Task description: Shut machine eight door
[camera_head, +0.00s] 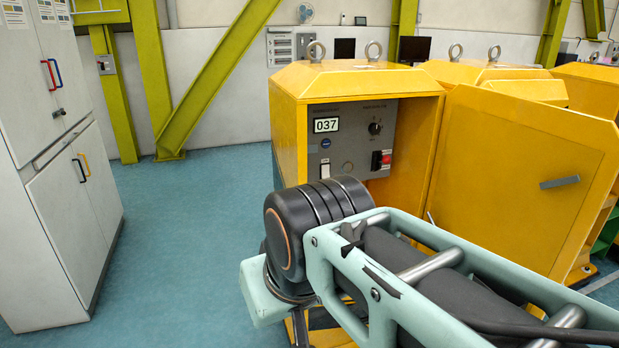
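A yellow machine cabinet (291,128) stands ahead with a grey control panel (345,148) inside its open front. The panel carries a label (326,125) reading 037; I see no figure eight on it. A yellow door (510,185) stands wide open at the cabinet's right side, swung outward toward me. A grey handle (559,182) sits near the door's far right edge. My arm crosses the lower right in front of the cabinet and hides its lower part and the door's lower left. My gripper is not visible.
More yellow cabinets (486,74) stand behind the door and to the right. White lockers (75,200) with coloured handles stand at the left. The blue-green floor (190,240) between lockers and cabinet is clear. Green beams (215,75) stand along the back wall.

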